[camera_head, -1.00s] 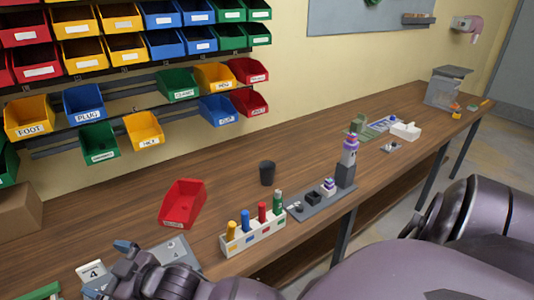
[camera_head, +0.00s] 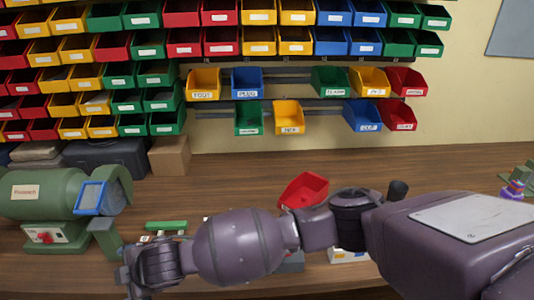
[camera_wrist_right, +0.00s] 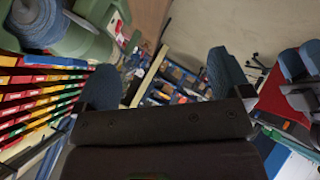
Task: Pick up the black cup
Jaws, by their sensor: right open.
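The black cup (camera_head: 398,189) stands on the workbench right of the red bin, mostly hidden behind my right arm; only its dark upper part shows. My right arm crosses the head view from the right, its hand low at the left, far from the cup. In the right wrist view my right gripper (camera_wrist_right: 165,80) is open with nothing between its blue-grey fingers. The cup cannot be made out there. Similar blue pads at that view's right edge look like my left gripper (camera_wrist_right: 298,62); their opening is unclear.
A red bin (camera_head: 303,190) sits on the bench (camera_head: 230,170) behind my arm. A green grinder (camera_head: 45,205) stands at the left, a cardboard box (camera_head: 170,156) at the back. Rows of labelled bins cover the wall. Bare bench lies along the back.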

